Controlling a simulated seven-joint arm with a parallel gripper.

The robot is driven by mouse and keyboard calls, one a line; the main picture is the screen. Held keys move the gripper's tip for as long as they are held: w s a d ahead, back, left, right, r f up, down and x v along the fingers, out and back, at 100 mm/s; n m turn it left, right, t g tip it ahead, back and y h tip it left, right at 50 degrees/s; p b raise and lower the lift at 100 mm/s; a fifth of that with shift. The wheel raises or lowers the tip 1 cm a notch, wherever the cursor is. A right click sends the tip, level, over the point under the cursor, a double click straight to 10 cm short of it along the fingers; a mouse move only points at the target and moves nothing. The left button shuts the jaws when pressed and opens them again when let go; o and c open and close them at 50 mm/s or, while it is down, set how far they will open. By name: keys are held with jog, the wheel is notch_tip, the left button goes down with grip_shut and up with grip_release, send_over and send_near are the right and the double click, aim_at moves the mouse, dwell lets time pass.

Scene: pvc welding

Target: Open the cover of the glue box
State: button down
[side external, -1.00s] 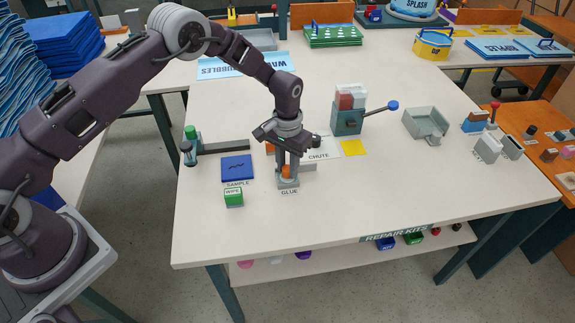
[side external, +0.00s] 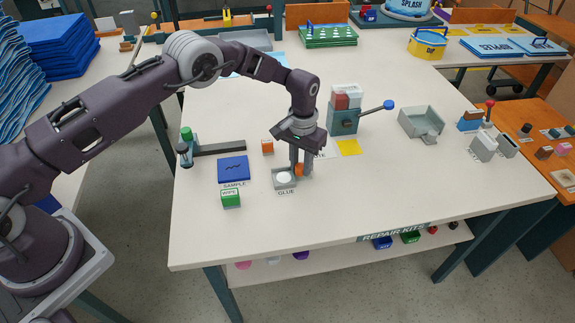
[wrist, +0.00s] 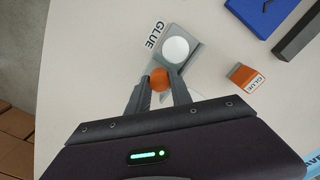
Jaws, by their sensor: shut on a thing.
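The glue box (side external: 284,186) is a small grey box on the table above the printed word GLUE. It shows a round white patch on top, also clear in the wrist view (wrist: 175,50). My gripper (side external: 300,168) is shut on the orange knob (wrist: 159,79) of the cover, just right of the box in the side view. The fingers pinch the knob from both sides. The cover's grey plate is mostly hidden by the fingers, so I cannot tell whether it still touches the box.
A blue SAMPLE pad (side external: 233,168) and a green WIPE box (side external: 231,198) stand left of the glue box. A small orange block (side external: 267,147) lies behind it. A teal machine with a blue-knobbed lever (side external: 343,120) stands behind right. The table's front is clear.

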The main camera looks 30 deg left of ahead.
jog(key=shift+w+d, duration=0.5)
jog(key=c, duration=1.1)
grip_release()
jog(key=shift+c, duration=0.2)
notch_tip(320, 180, up, 7)
jog(key=shift+r, duration=0.15)
